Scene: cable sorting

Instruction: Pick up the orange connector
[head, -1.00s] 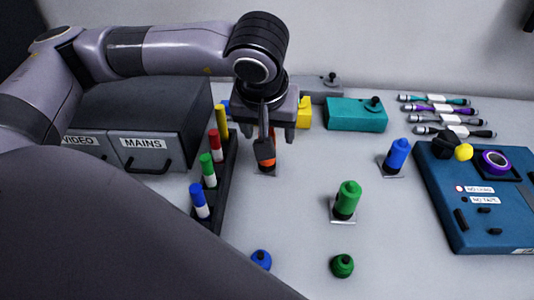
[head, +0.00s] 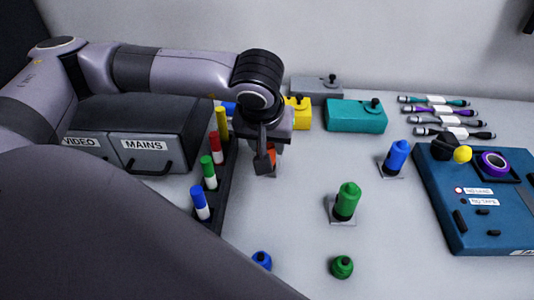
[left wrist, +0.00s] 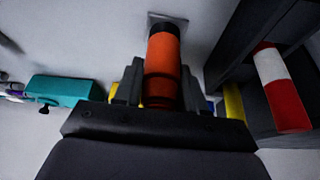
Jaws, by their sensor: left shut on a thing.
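The orange connector (left wrist: 163,65) is an upright-looking cylinder with a black end in the left wrist view. It sits between the fingers of my left gripper (left wrist: 160,88), which is shut on it. In the head view, the left gripper (head: 268,160) points down beside the marker rack and a finger hides most of the connector (head: 272,155). A small metal plate (left wrist: 180,18) shows by the connector's black end; I cannot tell if they touch. My right gripper is in neither view.
A dark rack (head: 226,185) with several coloured markers stands close left of the gripper. Green (head: 347,200) and blue (head: 397,155) connectors stand on plates to the right. Yellow (head: 298,112) and teal (head: 356,116) boxes are behind. The blue panel (head: 440,190) is far right.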

